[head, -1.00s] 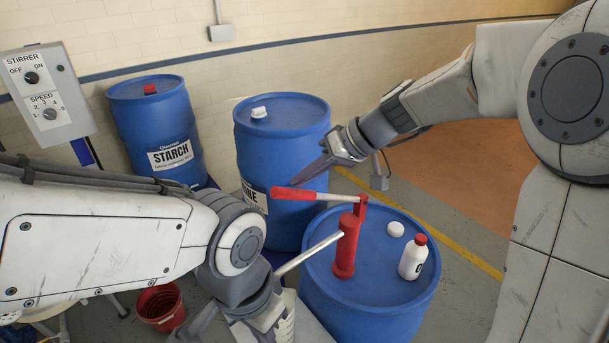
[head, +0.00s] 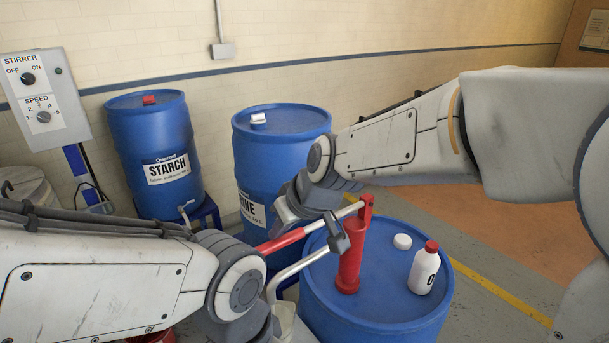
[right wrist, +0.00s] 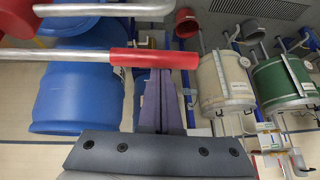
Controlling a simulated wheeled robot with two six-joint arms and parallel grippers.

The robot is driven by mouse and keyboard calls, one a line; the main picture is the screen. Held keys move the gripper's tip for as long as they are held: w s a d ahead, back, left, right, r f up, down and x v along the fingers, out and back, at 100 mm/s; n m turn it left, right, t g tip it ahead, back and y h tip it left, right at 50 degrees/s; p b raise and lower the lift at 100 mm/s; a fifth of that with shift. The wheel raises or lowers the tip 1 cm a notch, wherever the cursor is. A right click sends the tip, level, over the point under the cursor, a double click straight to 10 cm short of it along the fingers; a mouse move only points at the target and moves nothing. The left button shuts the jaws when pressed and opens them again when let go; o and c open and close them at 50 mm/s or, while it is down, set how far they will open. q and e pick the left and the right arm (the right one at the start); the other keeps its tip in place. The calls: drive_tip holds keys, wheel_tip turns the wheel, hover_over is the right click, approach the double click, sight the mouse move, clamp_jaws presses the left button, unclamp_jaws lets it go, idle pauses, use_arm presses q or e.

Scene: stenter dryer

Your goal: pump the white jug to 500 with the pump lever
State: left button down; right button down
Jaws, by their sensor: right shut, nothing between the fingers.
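The red pump (head: 350,255) stands upright on the front blue drum (head: 385,305). Its lever has a red grip (head: 280,240) slanting down to the left, and its silver spout (head: 300,268) bends down at the left. A pale white shape (head: 290,322), apparently the white jug, shows below the spout, mostly cut off; its level is unreadable. My right gripper (head: 292,208) is at the lever's grip. In the right wrist view its closed fingers (right wrist: 163,85) reach the red grip (right wrist: 150,57), with nothing between them; contact is unclear. My left gripper (head: 240,328) is largely hidden behind its wrist.
A white bottle (head: 424,270) with a red cap and a white cap (head: 402,241) sit on the front drum. A starch drum (head: 150,125) and another blue drum (head: 280,125) stand behind. A stirrer control box (head: 45,100) is at the left.

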drive_tip(key=shift+s+f+b, duration=0.15)
drive_tip(key=shift+f+b, duration=0.1)
drive_tip(key=shift+f, duration=0.3)
drive_tip(key=shift+s+f+b, duration=0.15)
drive_tip(key=shift+f+b, duration=0.05)
drive_tip(key=shift+f, duration=0.35)
drive_tip(key=shift+r, duration=0.1)
drive_tip(key=r+p, duration=0.1)
drive_tip(key=r, duration=0.1)
drive_tip(key=w+r+p, duration=0.1)
drive_tip(key=r+p, duration=0.2)
drive_tip(key=r, duration=0.1)
drive_tip(key=shift+w+a+p, duration=0.15)
drive_tip(key=shift+a+p, duration=0.15)
drive_tip(key=shift+a, duration=0.05)
drive_tip(key=shift+s+d+r+b, duration=0.4)
drive_tip(key=shift+s+b, duration=0.05)
drive_tip(key=shift+b, duration=0.4)
drive_tip(key=v, duration=0.8)
drive_tip(key=shift+a+b, duration=0.25)
drive_tip(key=shift+b, duration=0.15)
drive_tip(key=shift+s, duration=0.1)
